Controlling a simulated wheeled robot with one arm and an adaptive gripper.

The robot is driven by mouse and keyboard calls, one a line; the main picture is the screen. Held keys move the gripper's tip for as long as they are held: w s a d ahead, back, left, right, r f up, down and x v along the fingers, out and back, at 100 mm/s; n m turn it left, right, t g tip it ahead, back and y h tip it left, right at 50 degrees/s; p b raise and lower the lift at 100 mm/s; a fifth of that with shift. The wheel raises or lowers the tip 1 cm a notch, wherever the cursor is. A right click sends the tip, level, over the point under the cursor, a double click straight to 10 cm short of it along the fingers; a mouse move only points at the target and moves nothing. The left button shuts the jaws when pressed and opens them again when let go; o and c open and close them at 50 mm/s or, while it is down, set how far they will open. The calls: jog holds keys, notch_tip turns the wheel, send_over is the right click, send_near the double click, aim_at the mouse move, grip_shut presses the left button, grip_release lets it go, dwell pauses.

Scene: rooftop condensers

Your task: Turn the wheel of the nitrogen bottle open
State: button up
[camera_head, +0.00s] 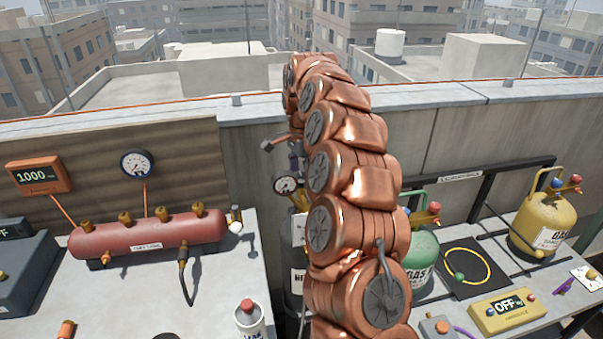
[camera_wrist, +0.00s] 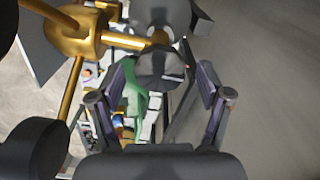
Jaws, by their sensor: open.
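The nitrogen bottle (camera_head: 291,306) stands upright behind my copper arm, which hides much of it. Its brass regulator carries a round gauge (camera_head: 285,185). My gripper (camera_head: 290,150) is above the gauge, partly hidden by my arm. In the wrist view my gripper (camera_wrist: 162,80) is open, with its two fingers apart and nothing held. A dark grey rounded part, which looks like the wheel (camera_wrist: 158,66), shows just beyond the gap between the fingertips. A brass stem (camera_wrist: 122,41) runs to it from the brass fitting (camera_wrist: 84,31). I cannot tell whether a finger touches it.
A red manifold (camera_head: 150,234) and an orange display (camera_head: 39,175) are on the left. On the right are a green gas bottle (camera_head: 424,262), a yellow gas bottle (camera_head: 541,222) and a yellow display box (camera_head: 507,312). A parapet wall (camera_head: 430,140) runs behind. A white can (camera_head: 249,321) stands in front.

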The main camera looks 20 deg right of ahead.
jog(key=shift+c, duration=0.3)
jog(key=c, duration=1.1)
